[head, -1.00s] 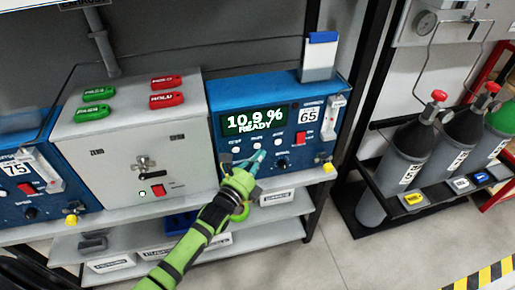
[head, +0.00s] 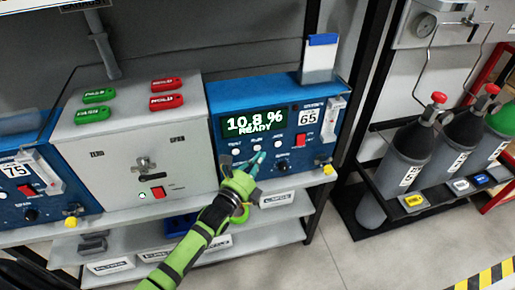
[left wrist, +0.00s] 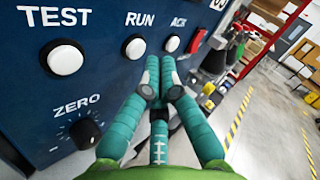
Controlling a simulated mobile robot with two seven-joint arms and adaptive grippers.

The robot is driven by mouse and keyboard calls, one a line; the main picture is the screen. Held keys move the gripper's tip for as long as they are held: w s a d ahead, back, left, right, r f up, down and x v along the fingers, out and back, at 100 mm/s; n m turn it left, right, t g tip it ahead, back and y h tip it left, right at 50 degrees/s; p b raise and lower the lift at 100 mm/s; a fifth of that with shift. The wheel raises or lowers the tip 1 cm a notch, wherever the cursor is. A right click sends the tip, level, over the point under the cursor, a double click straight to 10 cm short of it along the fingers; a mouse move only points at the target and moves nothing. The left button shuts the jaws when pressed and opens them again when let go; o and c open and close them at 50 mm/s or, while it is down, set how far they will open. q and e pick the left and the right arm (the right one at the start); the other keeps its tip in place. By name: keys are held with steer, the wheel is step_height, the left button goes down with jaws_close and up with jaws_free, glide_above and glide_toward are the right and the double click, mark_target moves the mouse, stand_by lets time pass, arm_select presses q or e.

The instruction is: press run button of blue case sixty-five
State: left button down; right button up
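The blue case sixty-five (head: 218,108) stands on the shelf, its display (head: 254,122) reading 10.8 % READY. Its white RUN button (left wrist: 134,47) sits between TEST (left wrist: 65,60) and ACK (left wrist: 172,44) in the left wrist view. In the head view the RUN button (head: 257,148) is just above my fingertips. My left gripper (head: 258,160) is shut and empty, its tips in front of the panel just below RUN. In the left wrist view its tips (left wrist: 159,75) lie below and right of RUN; contact cannot be told. My right gripper is not in view.
A grey box (head: 125,150) with red and green tags stands left of the case, then blue case 75 (head: 35,190). A red switch (head: 300,139) and a dial (head: 282,168) are near my fingers. Gas cylinders (head: 405,160) stand to the right, beyond a black post.

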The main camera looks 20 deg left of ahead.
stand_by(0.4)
arm_select(q)
steer(key=shift+w+a, duration=0.25)
steer(key=shift+w, duration=0.15)
steer(key=shift+w+a+b, duration=0.25)
steer(key=shift+w+b, duration=0.05)
steer(key=shift+b, duration=0.05)
stand_by(0.6)
steer(key=shift+s+d, duration=0.1)
stand_by(0.3)
steer(key=shift+s+d+p, duration=0.4)
steer(key=shift+s, duration=0.2)
steer(key=s+d+p, duration=0.1)
steer(key=s, duration=0.1)
steer(key=s+d, duration=0.1)
steer(key=s, duration=0.1)
steer(key=shift+d+p, duration=0.4)
